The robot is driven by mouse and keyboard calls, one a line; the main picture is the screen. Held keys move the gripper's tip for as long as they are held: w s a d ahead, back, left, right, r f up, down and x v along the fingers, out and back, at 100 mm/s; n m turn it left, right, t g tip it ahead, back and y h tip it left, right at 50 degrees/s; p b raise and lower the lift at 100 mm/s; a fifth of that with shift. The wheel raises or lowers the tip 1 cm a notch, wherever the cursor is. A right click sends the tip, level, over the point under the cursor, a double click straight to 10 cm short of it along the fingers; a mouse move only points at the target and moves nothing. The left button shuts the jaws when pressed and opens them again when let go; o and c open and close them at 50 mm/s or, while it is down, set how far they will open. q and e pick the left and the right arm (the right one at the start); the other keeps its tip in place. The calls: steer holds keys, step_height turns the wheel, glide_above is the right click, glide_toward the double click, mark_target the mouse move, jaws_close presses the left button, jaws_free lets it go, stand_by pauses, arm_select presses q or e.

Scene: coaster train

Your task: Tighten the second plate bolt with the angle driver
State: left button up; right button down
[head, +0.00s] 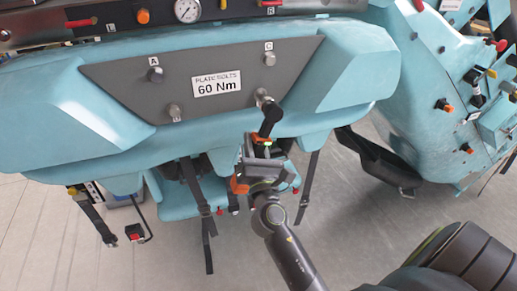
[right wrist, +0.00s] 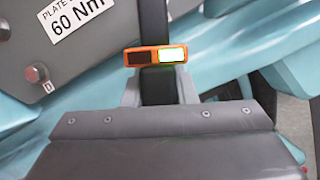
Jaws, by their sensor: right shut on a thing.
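The angle driver (head: 270,118) is upright in my right gripper (head: 261,158), its black head up at the lower right bolt (head: 262,96) of the grey plate (head: 130,75). I cannot tell whether its socket sits fully on that bolt. In the right wrist view my right gripper (right wrist: 158,92) is shut on the driver's black body, below an orange band (right wrist: 134,58) with a lit green light. The other bolts are at A (head: 155,74), at C (head: 269,58) and at lower left (head: 174,112); the last is labelled D in the right wrist view (right wrist: 31,73). My left gripper is out of view.
A sign (head: 217,83) on the plate reads 60 Nm. Black straps (head: 200,200) hang below the teal body (head: 340,75). A second teal car (head: 440,100) stands at the right. A gauge (head: 187,10) is at the top. Floor at lower left is clear.

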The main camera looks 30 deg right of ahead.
steer(key=shift+r, duration=0.35)
steer(key=shift+w, duration=0.35)
steer(key=shift+w+d, duration=0.15)
steer(key=shift+w, duration=0.15)
steer(key=shift+w+d, duration=0.25)
steer(key=shift+w, duration=1)
stand_by(3.3)
steer(key=shift+s+f, duration=0.1)
steer(key=shift+s, duration=0.05)
steer(key=shift+s+a, duration=0.25)
steer(key=shift+s, duration=0.75)
steer(key=shift+s+a, duration=0.25)
steer(key=shift+s, duration=0.75)
